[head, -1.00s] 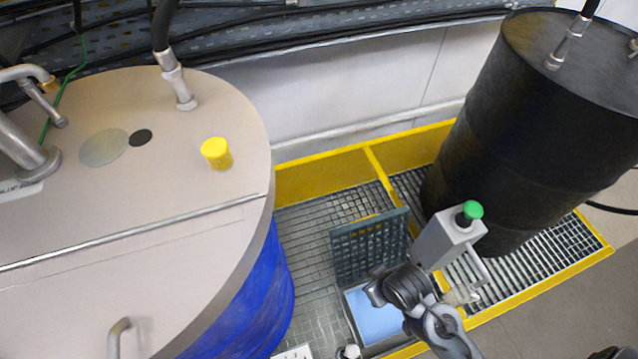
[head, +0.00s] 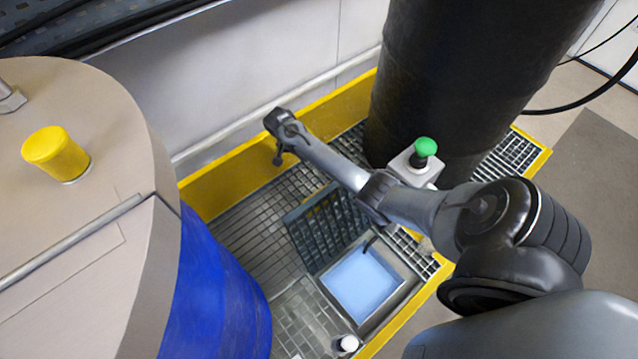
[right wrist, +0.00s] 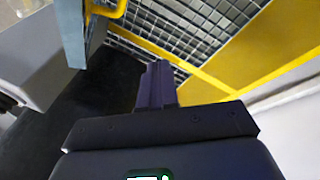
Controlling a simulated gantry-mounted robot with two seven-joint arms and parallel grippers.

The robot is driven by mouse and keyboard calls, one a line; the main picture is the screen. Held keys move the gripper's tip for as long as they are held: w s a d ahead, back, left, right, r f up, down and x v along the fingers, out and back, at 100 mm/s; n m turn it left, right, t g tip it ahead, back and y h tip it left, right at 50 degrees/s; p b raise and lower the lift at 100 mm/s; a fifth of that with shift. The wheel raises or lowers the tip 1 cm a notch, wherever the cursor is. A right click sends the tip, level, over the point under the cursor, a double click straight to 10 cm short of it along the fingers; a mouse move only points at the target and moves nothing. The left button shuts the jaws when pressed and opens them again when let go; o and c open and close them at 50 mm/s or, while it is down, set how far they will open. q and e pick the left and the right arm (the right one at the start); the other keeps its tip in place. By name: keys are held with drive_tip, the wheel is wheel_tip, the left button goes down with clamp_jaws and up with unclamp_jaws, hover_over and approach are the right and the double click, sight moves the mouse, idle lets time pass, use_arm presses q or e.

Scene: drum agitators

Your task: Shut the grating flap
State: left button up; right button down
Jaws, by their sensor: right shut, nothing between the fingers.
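The grating flap (head: 322,226) is a dark grey-blue grid panel. It stands open, tilted up at the far-left side of a square opening (head: 362,282) with a light blue bottom. My right arm reaches in from the right and passes over the flap's upper right part, hiding some of it. My right gripper (head: 278,157) is beyond the flap, above the grating near the yellow back rail, pointing down and apart from the flap. In the right wrist view its fingers (right wrist: 157,85) are shut and empty. My left gripper is not in view.
A black drum (head: 440,75) stands behind my right arm. A grey box with a green button (head: 425,147) is close to the forearm. A blue drum (head: 215,290) under a beige lid (head: 90,230) fills the left. A yellow rail (head: 235,180) borders the grating.

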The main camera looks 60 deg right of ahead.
drive_tip(key=d+f+m+g+y+b, duration=0.1)
drive_tip(key=d+f+m+y+b, duration=0.1)
drive_tip(key=d+m+y+b, duration=0.35)
use_arm(q)
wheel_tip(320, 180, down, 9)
drive_tip(key=b, duration=0.2)
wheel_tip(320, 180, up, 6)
drive_tip(key=p, duration=0.6)
use_arm(e)
drive_tip(key=s+a+f+m, duration=0.5)
drive_tip(key=s+f, duration=0.2)
drive_tip(key=f, duration=0.1)
drive_tip(key=shift+g, duration=0.3)
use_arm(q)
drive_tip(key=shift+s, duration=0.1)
